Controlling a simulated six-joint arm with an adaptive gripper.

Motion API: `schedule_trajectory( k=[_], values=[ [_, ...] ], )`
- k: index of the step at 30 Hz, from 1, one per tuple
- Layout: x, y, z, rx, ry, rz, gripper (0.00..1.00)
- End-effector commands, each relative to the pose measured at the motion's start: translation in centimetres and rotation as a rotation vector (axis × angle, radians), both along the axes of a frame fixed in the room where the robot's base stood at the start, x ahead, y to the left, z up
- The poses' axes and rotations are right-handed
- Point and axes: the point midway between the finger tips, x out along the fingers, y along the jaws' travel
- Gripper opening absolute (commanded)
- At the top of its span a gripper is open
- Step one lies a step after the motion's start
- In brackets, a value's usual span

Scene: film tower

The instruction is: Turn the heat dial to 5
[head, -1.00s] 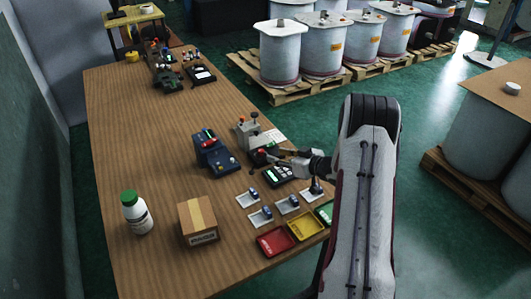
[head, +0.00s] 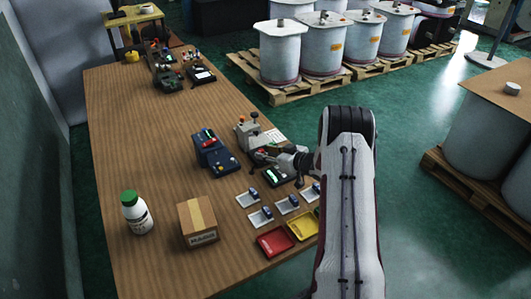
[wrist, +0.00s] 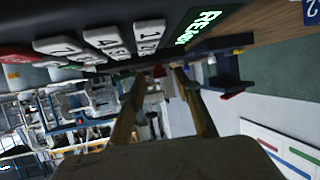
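A small grey machine (head: 249,132) with an orange-red knob on top stands near the table's right edge in the head view. I cannot make out a heat dial or its numbers. My gripper (head: 262,153) is low beside the front of this machine, above the near end of its base. In the wrist view, my gripper's two fingers (wrist: 160,78) are apart, with a gap between them. A small red spot shows at the far end of the gap. Whether the fingertips touch anything is unclear.
A black keypad device (head: 280,177) lies just below my gripper; its keys and green READY display (wrist: 203,27) fill the wrist view's top. A blue box (head: 214,155) stands left of the machine. Small cards and a red tray (head: 274,242) lie nearer. The table's left middle is clear.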

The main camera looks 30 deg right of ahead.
Motion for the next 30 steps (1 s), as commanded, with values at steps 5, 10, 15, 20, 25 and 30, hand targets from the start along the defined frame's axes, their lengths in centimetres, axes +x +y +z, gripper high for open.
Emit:
schedule_trajectory(
  k=[5,10,15,20,25,30],
  values=[
    [0.84,0.23,-0.38,0.001,0.0,0.0,0.33],
    [1.03,0.3,-0.45,0.001,0.0,0.0,0.33],
    [1.02,0.29,-0.45,0.001,0.0,0.0,0.33],
    [1.01,0.27,-0.45,0.001,0.0,0.0,0.0],
    [1.01,0.29,-0.45,0.001,0.0,0.0,0.0],
    [1.0,0.33,-0.45,0.001,0.0,-0.005,0.0]
  ],
)
